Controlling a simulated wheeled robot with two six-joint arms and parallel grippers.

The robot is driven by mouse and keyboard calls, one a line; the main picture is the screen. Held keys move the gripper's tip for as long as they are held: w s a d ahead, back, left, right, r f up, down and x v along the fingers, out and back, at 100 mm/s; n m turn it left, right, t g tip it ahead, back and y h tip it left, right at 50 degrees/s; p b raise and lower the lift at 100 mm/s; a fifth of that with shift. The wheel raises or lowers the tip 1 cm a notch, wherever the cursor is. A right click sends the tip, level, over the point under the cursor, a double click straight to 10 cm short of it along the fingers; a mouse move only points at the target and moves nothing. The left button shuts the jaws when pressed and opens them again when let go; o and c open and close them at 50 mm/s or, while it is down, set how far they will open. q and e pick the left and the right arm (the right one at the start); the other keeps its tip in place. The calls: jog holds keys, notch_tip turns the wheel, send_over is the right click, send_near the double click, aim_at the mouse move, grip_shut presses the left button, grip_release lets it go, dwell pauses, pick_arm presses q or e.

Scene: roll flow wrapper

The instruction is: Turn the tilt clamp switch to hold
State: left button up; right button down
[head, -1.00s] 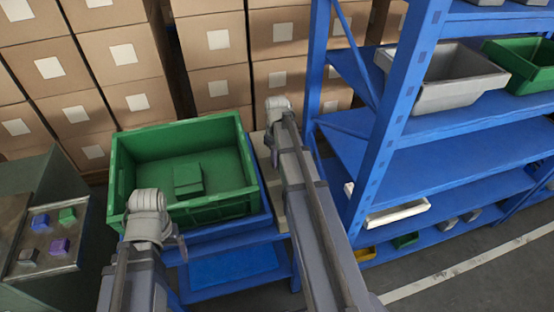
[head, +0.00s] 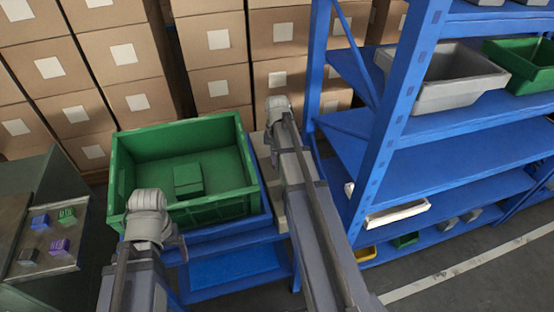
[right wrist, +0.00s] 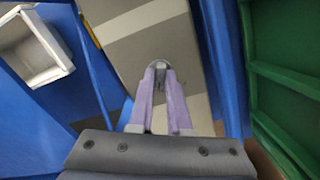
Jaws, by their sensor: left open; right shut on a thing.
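No switch that I can identify as the tilt clamp switch shows. At the left of the head view, a grey panel (head: 48,240) carries several small coloured pieces, among them a blue one (head: 40,222), a green one (head: 67,215) and a purple one (head: 59,246). I cannot tell whether they are switches. My left gripper (head: 181,246) is open in front of the green crate, its fingertips mostly hidden by my wrist. My right gripper (right wrist: 159,72) points down between the green crate and the blue rack. Its fingers are closed at the tips on a small greyish thing I cannot name.
The green crate (head: 232,203) stands on a blue stand (head: 235,262) and holds a green block (head: 188,179). A blue rack (head: 384,150) with bins, including a grey bin (head: 455,93), stands at the right. Cartons (head: 122,55) are stacked behind. Floor is clear at lower right.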

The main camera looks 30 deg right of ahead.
aim_at(277, 162)
jog(key=shift+m, duration=0.6)
jog(key=c, duration=0.9)
grip_release()
jog(key=shift+o, duration=0.2)
jog(key=shift+r, duration=0.15)
notch_tip(277, 162, up, 8)
jog(key=p, duration=0.8)
jog(key=shift+f, duration=0.2)
jog(key=shift+s+f, duration=0.1)
